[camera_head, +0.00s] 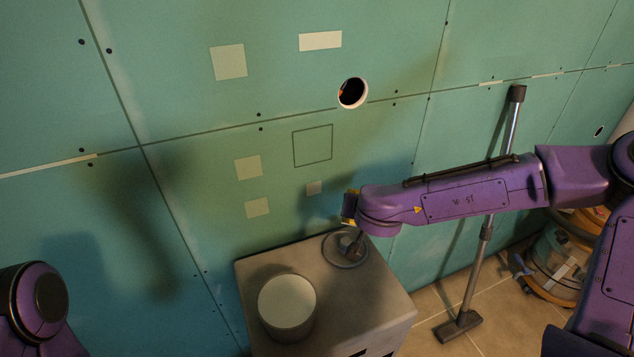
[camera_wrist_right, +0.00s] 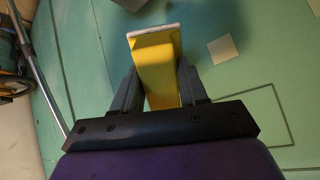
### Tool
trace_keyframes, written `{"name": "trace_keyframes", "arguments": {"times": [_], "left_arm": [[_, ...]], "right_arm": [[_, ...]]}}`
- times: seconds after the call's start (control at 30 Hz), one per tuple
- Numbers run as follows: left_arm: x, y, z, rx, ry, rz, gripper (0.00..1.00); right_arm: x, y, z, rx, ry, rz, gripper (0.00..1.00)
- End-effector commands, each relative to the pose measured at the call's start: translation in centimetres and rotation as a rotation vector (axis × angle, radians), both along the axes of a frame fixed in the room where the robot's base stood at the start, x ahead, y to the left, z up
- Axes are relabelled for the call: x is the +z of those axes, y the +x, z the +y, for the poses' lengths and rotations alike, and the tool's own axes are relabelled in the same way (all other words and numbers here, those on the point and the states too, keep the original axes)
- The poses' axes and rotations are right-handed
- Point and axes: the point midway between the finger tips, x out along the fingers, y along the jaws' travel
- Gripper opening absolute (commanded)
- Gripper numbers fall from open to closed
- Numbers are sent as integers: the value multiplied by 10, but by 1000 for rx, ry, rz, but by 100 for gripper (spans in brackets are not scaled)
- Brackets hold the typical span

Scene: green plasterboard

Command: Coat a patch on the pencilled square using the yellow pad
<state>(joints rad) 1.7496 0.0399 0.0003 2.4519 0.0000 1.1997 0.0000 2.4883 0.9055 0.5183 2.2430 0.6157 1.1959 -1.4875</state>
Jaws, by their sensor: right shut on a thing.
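The pencilled square (camera_head: 332,146) is a thin dark outline on the green plasterboard wall, bare inside. It also shows at the right of the right wrist view (camera_wrist_right: 272,112). My right gripper (camera_wrist_right: 158,76) is shut on the yellow pad (camera_wrist_right: 155,62), which has a pale front edge. In the head view, my right gripper (camera_head: 349,207) is below and to the right of the square, over the grey box; the pad is mostly hidden there. I cannot tell whether the pad's face carries any coating. My left gripper is out of view; only part of my left arm shows.
A grey box (camera_head: 375,300) bears a pale round tub (camera_head: 287,303) and a round metal dish (camera_head: 333,258). Several pale patches (camera_head: 248,167) mark the wall around the square. A ringed hole (camera_head: 352,92) is above right. A vacuum cleaner (camera_head: 560,262) and its tube (camera_head: 477,265) stand right.

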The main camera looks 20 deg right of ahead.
Motion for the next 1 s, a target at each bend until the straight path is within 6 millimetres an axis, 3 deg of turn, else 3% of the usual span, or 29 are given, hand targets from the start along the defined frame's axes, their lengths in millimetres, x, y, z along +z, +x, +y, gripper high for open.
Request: {"name": "trace_keyframes", "arguments": {"times": [0.17, 0.33, 0.43, 0.57, 1.0], "left_arm": [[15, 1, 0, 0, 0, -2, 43], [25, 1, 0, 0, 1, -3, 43], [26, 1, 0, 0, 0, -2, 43], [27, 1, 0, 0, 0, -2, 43], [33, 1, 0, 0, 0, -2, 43]], "right_arm": [[45, 18, 29, -26, -142, -381, 18], [78, 12, 75, 164, -157, -671, 18], [84, 5, 92, 256, -129, -749, 18], [87, 3, 101, 301, -109, -784, 18], [88, 52, 102, 300, -107, -785, 18]]}}
